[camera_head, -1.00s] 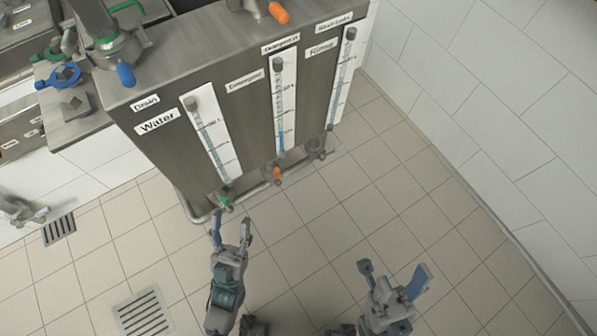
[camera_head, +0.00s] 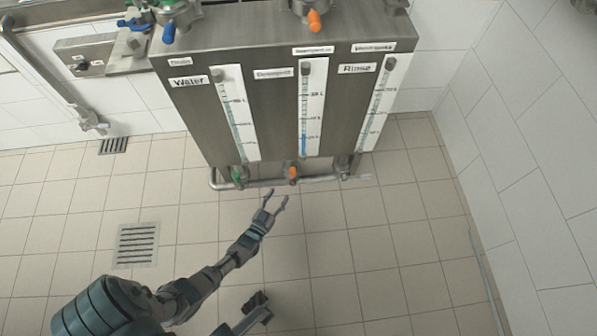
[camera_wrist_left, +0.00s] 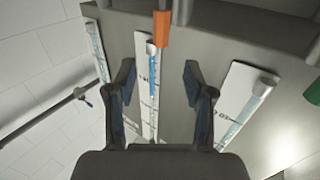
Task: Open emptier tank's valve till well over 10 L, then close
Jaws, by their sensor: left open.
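The steel tank unit (camera_head: 278,110) has three labelled sections in the head view: Water, a middle one whose label is blurred, and Rinse. Each has a white gauge strip. The middle gauge (camera_head: 312,90) shows a short blue column low down; the other levels are hard to read. Below are a green valve (camera_head: 238,176), an orange valve (camera_head: 293,174) and a grey valve (camera_head: 344,167). My left gripper (camera_head: 276,196) is open and empty, just below the orange valve and apart from it. In the left wrist view, the orange handle (camera_wrist_left: 162,26) lies beyond the fingertips (camera_wrist_left: 158,72).
A pipe (camera_head: 270,183) runs along the tank's lower edge. A white tiled wall (camera_head: 530,130) stands at the right. The tiled floor in front is clear, with a drain grate (camera_head: 136,245) at the left. More handles sit on top of the tank.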

